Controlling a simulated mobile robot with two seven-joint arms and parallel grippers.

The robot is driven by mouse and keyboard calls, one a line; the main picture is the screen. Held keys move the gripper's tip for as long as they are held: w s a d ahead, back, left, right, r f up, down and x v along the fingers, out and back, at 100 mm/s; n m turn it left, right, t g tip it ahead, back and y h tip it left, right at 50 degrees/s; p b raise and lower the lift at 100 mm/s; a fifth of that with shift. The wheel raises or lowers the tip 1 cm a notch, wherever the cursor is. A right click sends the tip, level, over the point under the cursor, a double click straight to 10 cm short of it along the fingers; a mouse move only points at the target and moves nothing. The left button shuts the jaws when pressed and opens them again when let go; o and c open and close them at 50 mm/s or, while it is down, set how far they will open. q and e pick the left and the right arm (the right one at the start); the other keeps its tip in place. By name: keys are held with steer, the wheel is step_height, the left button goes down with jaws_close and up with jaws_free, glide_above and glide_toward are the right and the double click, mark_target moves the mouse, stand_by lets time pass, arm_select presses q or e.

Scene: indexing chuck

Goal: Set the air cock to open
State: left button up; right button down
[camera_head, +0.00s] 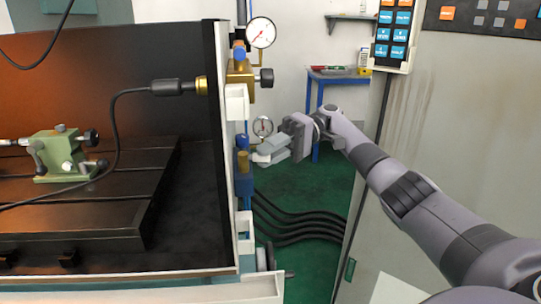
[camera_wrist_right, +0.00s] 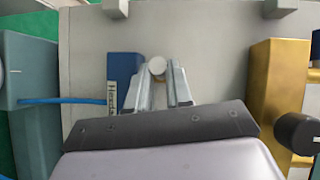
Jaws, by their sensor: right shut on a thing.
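The air cock is probably the blue valve (camera_head: 244,187) on the white post beside the machine bed, below the gauge and brass fitting. My right gripper (camera_head: 263,155) reaches it from the right, with its fingertips close to the cock. In the right wrist view the two fingers of my right gripper (camera_wrist_right: 159,82) close around a pale round-ended piece (camera_wrist_right: 157,66), which looks like the cock's handle. A blue body (camera_wrist_right: 122,72) with a white label stands just left of the fingers. The handle's angle is largely hidden by the fingers. My left gripper is not in view.
A pressure gauge (camera_head: 261,33) and a brass regulator (camera_head: 240,73) with a black knob sit above. A second small gauge (camera_head: 263,127) is just behind my gripper. Black hoses (camera_head: 300,222) run below over the green floor. A grey cabinet stands at the right.

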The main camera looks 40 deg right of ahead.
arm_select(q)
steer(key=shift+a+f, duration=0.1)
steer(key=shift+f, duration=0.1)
arm_select(e)
steer(key=shift+w+n+g, duration=0.2)
steer(key=shift+n+g, duration=0.2)
steer(key=shift+g, duration=0.2)
steer(key=c, duration=1.3)
jaws_free()
